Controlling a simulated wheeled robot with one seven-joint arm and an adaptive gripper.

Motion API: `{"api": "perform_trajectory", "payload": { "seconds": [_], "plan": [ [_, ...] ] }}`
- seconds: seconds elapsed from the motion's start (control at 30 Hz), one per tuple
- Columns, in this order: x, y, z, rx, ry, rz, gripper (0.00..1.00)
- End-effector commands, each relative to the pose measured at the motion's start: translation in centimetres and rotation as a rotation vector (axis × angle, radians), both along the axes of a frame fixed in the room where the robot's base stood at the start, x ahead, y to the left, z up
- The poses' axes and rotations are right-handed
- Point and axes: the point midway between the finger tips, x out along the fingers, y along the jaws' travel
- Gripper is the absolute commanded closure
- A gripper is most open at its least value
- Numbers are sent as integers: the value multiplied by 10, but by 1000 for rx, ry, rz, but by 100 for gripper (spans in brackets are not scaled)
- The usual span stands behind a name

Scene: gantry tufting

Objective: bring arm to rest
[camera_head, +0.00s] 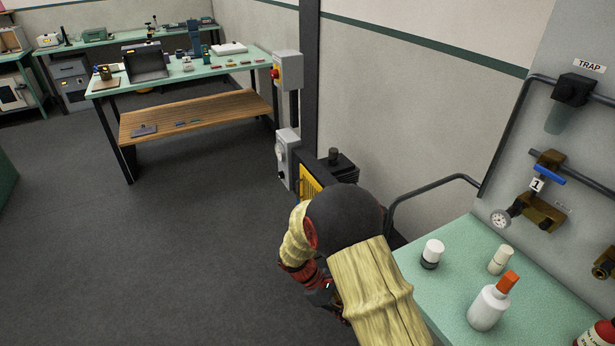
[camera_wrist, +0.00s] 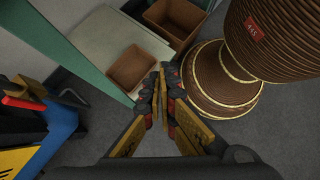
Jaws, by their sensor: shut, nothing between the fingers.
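My gripper (camera_wrist: 161,92) is shut in the wrist view, its fingers together with nothing between them. It points down toward a grey floor, with brown open bins ahead of the fingertips and a large brown coil to the right. In the head view my arm, in a pale yellow cover with a dark rounded joint, reaches in from the bottom edge and bends downward left of the green bench (camera_head: 446,290). The fingertips cannot be made out clearly there.
A white bottle with an orange cap (camera_head: 487,308) and smaller white-capped bottles (camera_head: 432,254) stand close right of my arm. A brown bin (camera_wrist: 137,70) and a ribbed brown coil (camera_wrist: 285,35) are near the gripper. Open floor (camera_head: 180,250) lies left.

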Motion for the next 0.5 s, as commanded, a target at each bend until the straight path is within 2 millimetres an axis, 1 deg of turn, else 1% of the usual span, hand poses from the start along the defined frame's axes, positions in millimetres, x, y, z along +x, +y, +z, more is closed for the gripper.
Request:
{"api": "perform_trajectory", "payload": {
  "seconds": [0.03, 0.1, 0.3, 0.5],
  "plan": [
    [-4, 0, 19, 26, -51, -61, 100],
    [-13, 0, 41, 60, -114, -150, 100],
    [-37, -1, 99, 155, -282, -388, 100],
    [-63, -4, 153, 252, -431, -599, 100]
  ]
}}
